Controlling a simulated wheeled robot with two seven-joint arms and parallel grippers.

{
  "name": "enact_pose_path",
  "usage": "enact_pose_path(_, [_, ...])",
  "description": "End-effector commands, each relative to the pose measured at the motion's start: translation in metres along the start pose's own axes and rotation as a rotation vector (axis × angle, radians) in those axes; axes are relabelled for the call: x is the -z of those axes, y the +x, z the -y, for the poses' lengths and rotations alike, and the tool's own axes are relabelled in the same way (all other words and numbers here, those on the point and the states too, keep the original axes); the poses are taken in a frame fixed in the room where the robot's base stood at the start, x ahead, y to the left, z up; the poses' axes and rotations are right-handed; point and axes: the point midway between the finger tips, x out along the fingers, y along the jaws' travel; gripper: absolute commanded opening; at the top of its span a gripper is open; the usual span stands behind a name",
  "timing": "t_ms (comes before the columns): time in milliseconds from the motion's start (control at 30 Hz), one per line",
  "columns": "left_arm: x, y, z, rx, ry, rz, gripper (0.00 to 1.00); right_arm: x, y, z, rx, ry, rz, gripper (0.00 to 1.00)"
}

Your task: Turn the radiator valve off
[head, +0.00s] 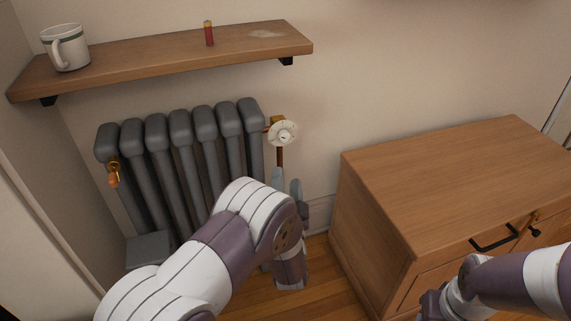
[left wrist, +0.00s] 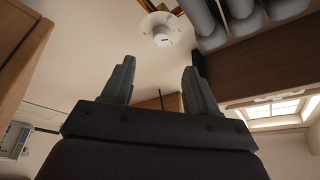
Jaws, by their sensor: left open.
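The radiator valve (head: 283,133) is a round white dial on a brass fitting at the upper right end of the grey radiator (head: 183,150). A copper pipe runs down from it. My left gripper (head: 287,183) is open and empty, a short way below the valve, with its fingers pointing up. In the left wrist view the white valve (left wrist: 160,29) shows beyond the open fingertips (left wrist: 158,64), apart from them. My left arm hides the lower part of the radiator. My right arm is at the lower right, and its fingers cannot be made out.
A wooden shelf (head: 150,66) above the radiator bears a white mug (head: 66,48) and a small red cylinder (head: 209,34). A wooden cabinet (head: 460,175) with a black handle stands at the right. Bare wall lies between valve and cabinet. A brass fitting (head: 114,174) is at the radiator's left.

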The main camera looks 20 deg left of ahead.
Motion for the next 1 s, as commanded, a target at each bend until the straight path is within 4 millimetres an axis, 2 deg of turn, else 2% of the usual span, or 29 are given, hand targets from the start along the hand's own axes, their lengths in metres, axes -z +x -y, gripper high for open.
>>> enact_pose_path(300, [-0.002, 0.077, -0.002, 0.004, -0.004, -0.002, 0.59, -0.004, 0.035, 0.000, 0.000, 0.000, 0.000, 0.43])
enact_pose_path(433, [-0.001, 0.102, -0.001, 0.002, -0.004, -0.002, 0.59, -0.005, 0.043, 0.000, 0.000, 0.000, 0.000, 0.43])
enact_pose_path(600, [0.001, 0.117, 0.001, -0.001, -0.002, -0.001, 0.59, -0.006, 0.047, 0.000, 0.000, 0.000, 0.000, 0.43])
enact_pose_path(833, [0.002, 0.118, 0.002, -0.002, -0.003, -0.001, 0.59, -0.005, 0.046, 0.000, 0.000, 0.000, 0.000, 0.43])
enact_pose_path(867, [0.002, 0.118, 0.002, -0.002, -0.003, -0.001, 0.52, -0.005, 0.046, 0.000, 0.000, 0.000, 0.000, 0.43])
enact_pose_path(1000, [0.002, 0.118, 0.002, -0.002, -0.003, -0.001, 0.07, -0.005, 0.046, 0.000, 0.000, 0.000, 0.000, 0.43])
